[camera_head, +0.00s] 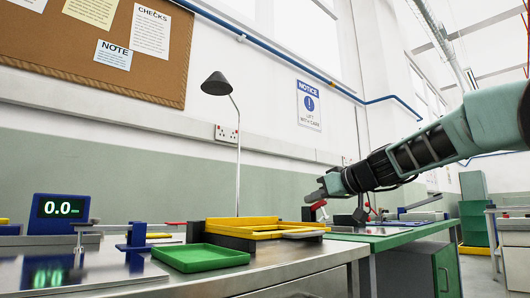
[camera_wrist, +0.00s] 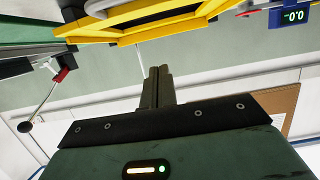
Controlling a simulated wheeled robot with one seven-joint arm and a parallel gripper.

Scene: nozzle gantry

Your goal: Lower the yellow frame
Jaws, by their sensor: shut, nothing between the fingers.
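The yellow frame (camera_head: 240,224) is at the back of the metal bench in the head view, beside a green tray and over a dark base. I cannot tell how high its far side stands. In the wrist view, the yellow frame (camera_wrist: 150,32) crosses the top of the picture, apart from my fingers. My gripper (camera_head: 312,196) is to the right of the frame and a little higher in the head view. In the wrist view, my gripper (camera_wrist: 158,72) has its fingers together with nothing between them.
A green tray (camera_head: 200,258) sits in front of the frame. A display (camera_head: 62,208) reading 0.0 and a blue stand (camera_head: 137,236) are at left. A black-shaded lamp (camera_head: 237,150) rises behind. A red part with a dark-knobbed rod (camera_wrist: 45,100) shows in the wrist view.

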